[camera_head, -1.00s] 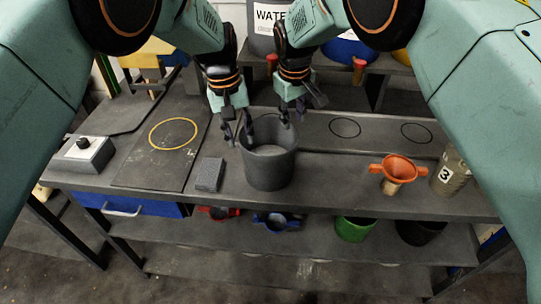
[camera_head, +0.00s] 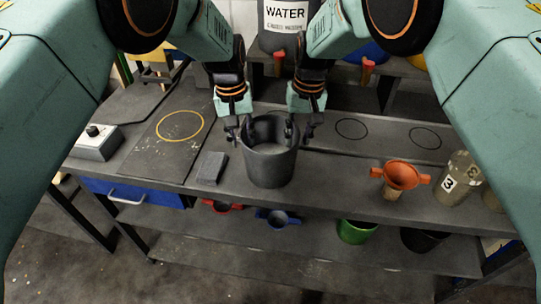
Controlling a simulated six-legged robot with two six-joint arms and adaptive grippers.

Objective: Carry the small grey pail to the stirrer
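The small grey pail (camera_head: 270,170) stands upright on the workbench, open at the top, with pale contents inside. My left gripper (camera_head: 240,132) is at the pail's left rim, one finger outside and one inside. My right gripper (camera_head: 298,132) is at the right rim in the same way. Both look open, with fingers apart around the wall; contact is too small to make out. A dark plate with a yellow ring (camera_head: 180,126) lies left of the pail, near a grey box with a black knob (camera_head: 97,142). I cannot tell for certain which part is the stirrer.
A grey block (camera_head: 212,167) lies just left of the pail. An orange funnel (camera_head: 401,175) and a bottle marked 3 (camera_head: 459,179) stand at right. A WATER container (camera_head: 287,22) is behind. The ringed plate is clear on top.

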